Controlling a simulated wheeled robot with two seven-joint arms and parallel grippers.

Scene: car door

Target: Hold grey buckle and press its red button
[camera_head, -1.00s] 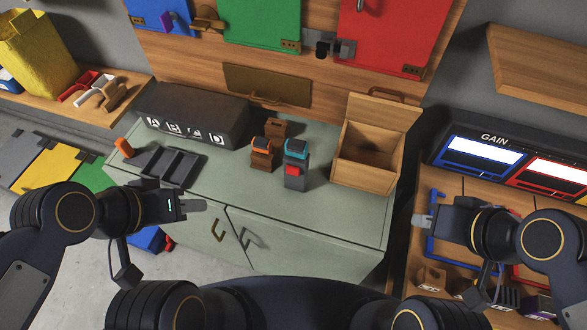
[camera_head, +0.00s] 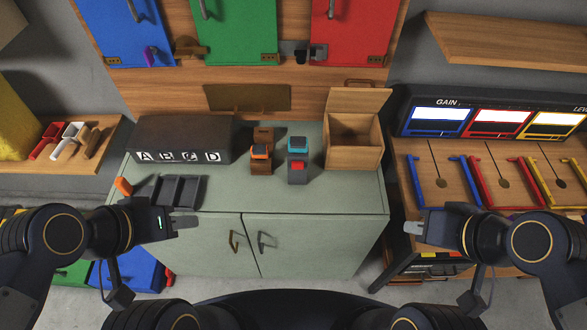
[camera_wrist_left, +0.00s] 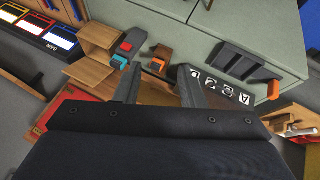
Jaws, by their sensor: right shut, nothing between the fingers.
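The grey buckle (camera_head: 297,176) stands upright on the green cabinet top, with a red button (camera_head: 297,166) on its front and a teal-topped piece (camera_head: 298,145) just behind or on it. In the left wrist view the grey buckle (camera_wrist_left: 135,35) shows at upper left. My left gripper (camera_head: 186,222) hangs in front of the cabinet's left part, apart from the buckle. Its two fingers (camera_wrist_left: 158,80) stand apart with nothing between them. My right gripper (camera_head: 413,228) is shut and empty, in front and right of the cabinet, far from the buckle.
A brown block with an orange top (camera_head: 261,158) stands close left of the buckle. An open wooden box (camera_head: 355,153) is to its right. A black lettered case (camera_head: 180,140) and dark tray (camera_head: 176,192) are left. The cabinet top (camera_head: 270,198) in front is clear.

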